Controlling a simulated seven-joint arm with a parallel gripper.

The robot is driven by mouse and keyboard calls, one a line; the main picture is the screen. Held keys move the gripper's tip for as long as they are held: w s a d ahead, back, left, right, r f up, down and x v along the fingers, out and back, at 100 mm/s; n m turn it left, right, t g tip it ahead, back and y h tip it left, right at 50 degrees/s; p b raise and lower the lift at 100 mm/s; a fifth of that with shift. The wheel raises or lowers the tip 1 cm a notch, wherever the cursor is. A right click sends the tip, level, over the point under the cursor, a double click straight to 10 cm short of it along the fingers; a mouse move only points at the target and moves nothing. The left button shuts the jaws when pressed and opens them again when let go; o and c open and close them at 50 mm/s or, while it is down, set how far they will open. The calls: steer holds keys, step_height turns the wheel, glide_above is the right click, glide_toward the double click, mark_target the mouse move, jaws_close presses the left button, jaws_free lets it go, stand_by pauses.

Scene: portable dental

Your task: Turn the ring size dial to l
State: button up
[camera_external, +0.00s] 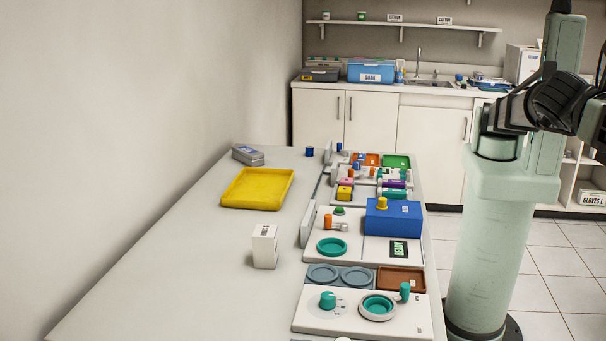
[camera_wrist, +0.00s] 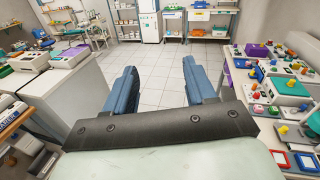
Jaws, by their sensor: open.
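A teal knob (camera_external: 328,299) stands on a white panel (camera_external: 310,318) at the near end of the table. It looks like a dial, but its markings are too small to read, so I cannot confirm it is the ring size dial or tell its setting. Beside it on the same panel is a round teal dish (camera_external: 377,306) and a small upright teal handle (camera_external: 404,291). My gripper (camera_wrist: 158,80) is open and empty in the wrist view, its two blue fingers apart above open floor. It is away from the panel. The external view does not show my fingers.
A blue box (camera_external: 393,219), a brown tray (camera_external: 401,279) and more small panels line the table's right side. A yellow tray (camera_external: 257,188) and a white carton (camera_external: 265,247) stand to the left. The table's left front is clear. Benches flank my gripper in the wrist view.

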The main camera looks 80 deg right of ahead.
steer(key=w+d+f+n+h, duration=0.2)
steer(key=w+f+n+h, duration=0.2)
steer(key=w+f+n, duration=0.3)
steer(key=n+t+h, duration=0.4)
steer(key=n+h, duration=0.6)
steer(key=h, duration=0.3)
glide_above(328, 295)
step_height(328, 295, down, 20)
step_height(328, 295, down, 12)
steer(key=shift+f, duration=0.1)
jaws_close()
